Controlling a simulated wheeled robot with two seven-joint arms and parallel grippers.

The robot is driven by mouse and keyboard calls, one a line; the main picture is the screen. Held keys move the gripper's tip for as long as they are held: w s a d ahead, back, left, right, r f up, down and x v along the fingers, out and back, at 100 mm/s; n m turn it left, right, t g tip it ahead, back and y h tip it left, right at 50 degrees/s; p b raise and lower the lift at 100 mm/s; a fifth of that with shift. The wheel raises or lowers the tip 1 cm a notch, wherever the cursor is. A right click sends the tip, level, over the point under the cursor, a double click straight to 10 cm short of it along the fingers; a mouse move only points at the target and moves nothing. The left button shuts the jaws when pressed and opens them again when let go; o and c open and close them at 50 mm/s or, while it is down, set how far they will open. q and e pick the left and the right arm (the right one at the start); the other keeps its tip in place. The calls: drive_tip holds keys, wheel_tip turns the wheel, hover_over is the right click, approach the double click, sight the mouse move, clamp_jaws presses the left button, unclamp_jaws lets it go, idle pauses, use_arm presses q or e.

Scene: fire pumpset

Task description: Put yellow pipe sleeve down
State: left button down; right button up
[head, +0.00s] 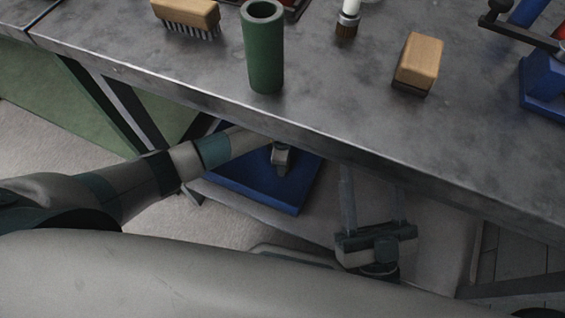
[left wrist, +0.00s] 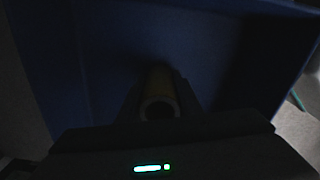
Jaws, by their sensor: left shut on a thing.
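The yellow pipe sleeve (left wrist: 160,85) shows dimly in the left wrist view, its round open end facing the camera. My left gripper (left wrist: 160,100) is shut on it, one dark finger on each side. Both are over or inside a blue bin (left wrist: 100,60); whether the sleeve touches the bin's bottom is too dark to tell. In the head view the blue bin (head: 252,190) sits below the table, and my left arm reaches in over it; the sleeve is hidden there. My right gripper (head: 374,200) is open and empty below the table's front edge.
On the metal table (head: 330,110) stand a green pipe sleeve (head: 264,50), a brush (head: 187,15), a wooden-handled block (head: 419,62), a small round brush (head: 347,22) and a blue fixture (head: 543,80). The table's edge overhangs my left arm closely.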

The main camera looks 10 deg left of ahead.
use_arm(q)
drive_tip(key=shift+f, duration=0.1)
use_arm(e)
drive_tip(key=shift+d+r, duration=0.1)
drive_tip(key=shift+r, duration=0.05)
use_arm(q)
drive_tip(key=c, duration=1.3)
unclamp_jaws()
drive_tip(key=shift+r, duration=0.55)
wheel_tip(320, 180, up, 10)
drive_tip(key=p, duration=0.2)
drive_tip(key=shift+f+p, duration=0.15)
drive_tip(key=shift+p, duration=0.15)
drive_tip(key=shift+r, duration=0.75)
use_arm(e)
drive_tip(key=w+f+g+h, duration=0.2)
drive_tip(key=w+f+g, duration=0.2)
drive_tip(key=f, duration=0.5)
drive_tip(key=shift+d+f+g, duration=0.15)
drive_tip(key=shift+f+g, duration=0.1)
drive_tip(key=shift+g, duration=0.65)
